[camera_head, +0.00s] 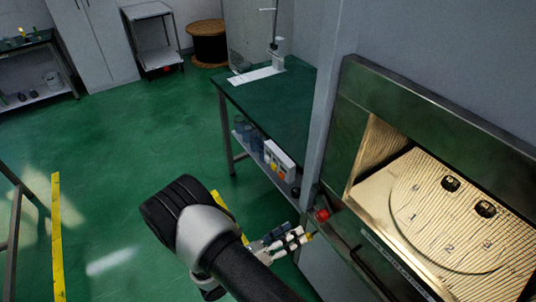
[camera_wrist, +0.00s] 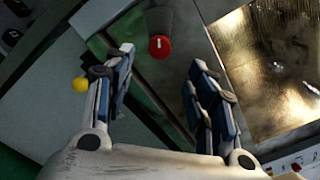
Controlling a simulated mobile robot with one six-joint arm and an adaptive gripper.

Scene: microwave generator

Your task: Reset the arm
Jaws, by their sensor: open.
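My gripper (camera_head: 290,238) is at the lower middle of the head view, left of the lit chamber of the microwave generator (camera_head: 440,110). In the wrist view my gripper (camera_wrist: 158,72) has its two blue-padded fingers spread apart with nothing between them. A red knob (camera_wrist: 160,46) with a white mark shows beyond the fingertips, in the gap between them. In the head view the red knob (camera_head: 322,214) is just right of the fingertips. I cannot tell how far apart they are.
The chamber holds a numbered round plate (camera_head: 420,240) with two small dark objects (camera_head: 484,208). A green-topped bench (camera_head: 290,98) with bottles on its lower shelf stands behind the gripper. A yellow ball-shaped part (camera_wrist: 80,84) is beside the left finger. Green floor (camera_head: 110,160) is open at left.

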